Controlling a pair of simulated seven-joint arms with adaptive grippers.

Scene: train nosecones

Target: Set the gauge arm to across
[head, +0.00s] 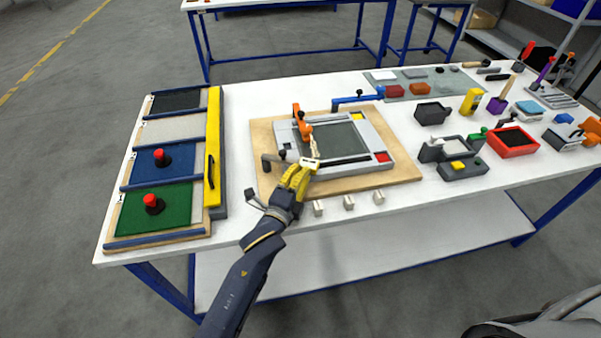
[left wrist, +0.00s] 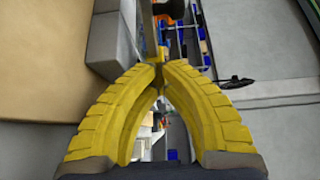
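What looks like the gauge arm (head: 304,128) is an orange bar with a black knob at its far end and a thin tan part at its near end. It lies over the left side of the grey frame (head: 375,133) on a wooden board, running front to back. My left gripper (head: 310,163), with yellow fingers, is at the tan end. In the left wrist view its fingertips (left wrist: 160,75) close together around the end of a thin tan bar (left wrist: 150,32). My right gripper is not in view.
A blue bar (head: 357,98) with a black knob lies behind the frame. A grey lever (head: 272,161) is at its left front. Several small white blocks (head: 348,202) line the front edge. A panel board with a yellow bar (head: 213,145) stands left. Containers and tools crowd the right.

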